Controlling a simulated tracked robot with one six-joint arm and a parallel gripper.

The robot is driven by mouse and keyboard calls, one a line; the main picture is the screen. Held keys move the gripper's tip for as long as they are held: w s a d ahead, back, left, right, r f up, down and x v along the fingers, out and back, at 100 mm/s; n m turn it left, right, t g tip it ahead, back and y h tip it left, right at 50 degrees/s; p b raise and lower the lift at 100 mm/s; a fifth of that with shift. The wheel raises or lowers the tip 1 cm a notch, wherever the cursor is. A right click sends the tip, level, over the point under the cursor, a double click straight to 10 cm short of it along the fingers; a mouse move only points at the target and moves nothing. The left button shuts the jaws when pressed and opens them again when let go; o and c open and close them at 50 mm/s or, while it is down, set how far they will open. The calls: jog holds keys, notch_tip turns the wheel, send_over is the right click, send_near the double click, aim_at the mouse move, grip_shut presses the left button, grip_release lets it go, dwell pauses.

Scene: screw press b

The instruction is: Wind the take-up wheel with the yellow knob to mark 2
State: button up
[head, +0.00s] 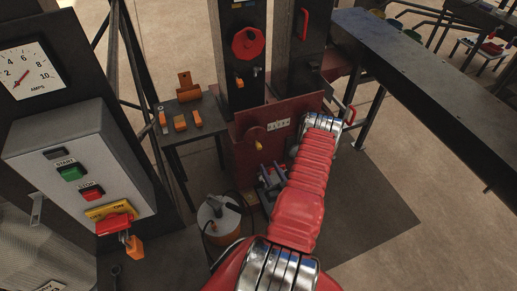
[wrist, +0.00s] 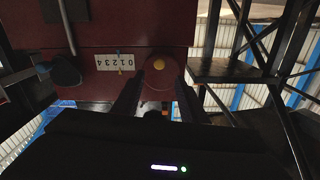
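The take-up wheel (head: 254,134) is a dark red disc on a red panel, with a yellow knob (head: 258,146) at its lower edge. In the wrist view the red wheel (wrist: 160,82) and yellow knob (wrist: 159,64) appear upside down. A white scale plate (head: 278,125) marked 0 to 4 sits beside the wheel and also shows in the wrist view (wrist: 115,62). The pointer reading is too small to tell. My gripper (head: 271,177) is open and empty below the wheel. In the wrist view its dark fingers (wrist: 157,90) stand either side of the wheel, apart from the knob.
A control box (head: 80,160) with START and STOP buttons stands at left. A small side table (head: 180,135) holds orange-handled tools. A long dark bench (head: 430,75) runs along the right.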

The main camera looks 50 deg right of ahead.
aim_at(259, 149)
jog(key=x, duration=1.2)
jog(key=shift+w+d, duration=0.2)
jog(key=shift+w, duration=0.15)
jog(key=shift+c, duration=0.6)
grip_shut()
jog(key=shift+a, duration=0.15)
